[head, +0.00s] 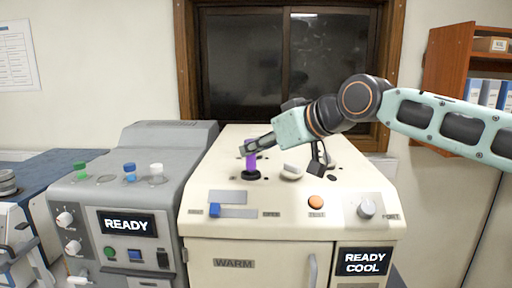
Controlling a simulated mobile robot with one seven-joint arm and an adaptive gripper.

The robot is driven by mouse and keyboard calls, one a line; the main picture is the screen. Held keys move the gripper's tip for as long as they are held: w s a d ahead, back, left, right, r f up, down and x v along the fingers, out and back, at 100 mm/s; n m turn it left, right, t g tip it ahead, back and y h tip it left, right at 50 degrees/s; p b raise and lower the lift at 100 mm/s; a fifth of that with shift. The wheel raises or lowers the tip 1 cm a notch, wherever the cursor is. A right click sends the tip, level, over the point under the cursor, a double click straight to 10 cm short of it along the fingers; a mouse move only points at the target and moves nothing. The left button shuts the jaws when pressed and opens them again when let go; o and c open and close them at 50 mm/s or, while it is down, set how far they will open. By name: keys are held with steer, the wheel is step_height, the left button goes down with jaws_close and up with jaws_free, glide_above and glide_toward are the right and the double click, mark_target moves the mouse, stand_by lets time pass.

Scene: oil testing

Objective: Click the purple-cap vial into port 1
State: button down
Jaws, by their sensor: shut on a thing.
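The purple-cap vial (250,161) is upright between the fingers of my gripper (249,147), on top of the cream machine (200,205). My gripper is shut on it near its upper part. The vial's lower end meets a black ring-shaped port (251,175) on the machine's top. How deep it sits in the ring cannot be told. No port number is readable, so which port this is cannot be told.
A light round knob or lid (291,172) lies just right of the port. The grey machine (85,190) at left carries green, blue and white caps.

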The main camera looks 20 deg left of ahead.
mark_target(255, 165)
steer(key=shift+f+b, duration=0.7)
steer(key=shift+f, duration=0.05)
stand_by(0.4)
steer(key=shift+f+b, duration=0.3)
steer(key=shift+f+b, duration=0.95)
steer(key=shift+f, duration=0.1)
stand_by(0.6)
stand_by(0.3)
steer(key=c, duration=1.6)
jaws_free()
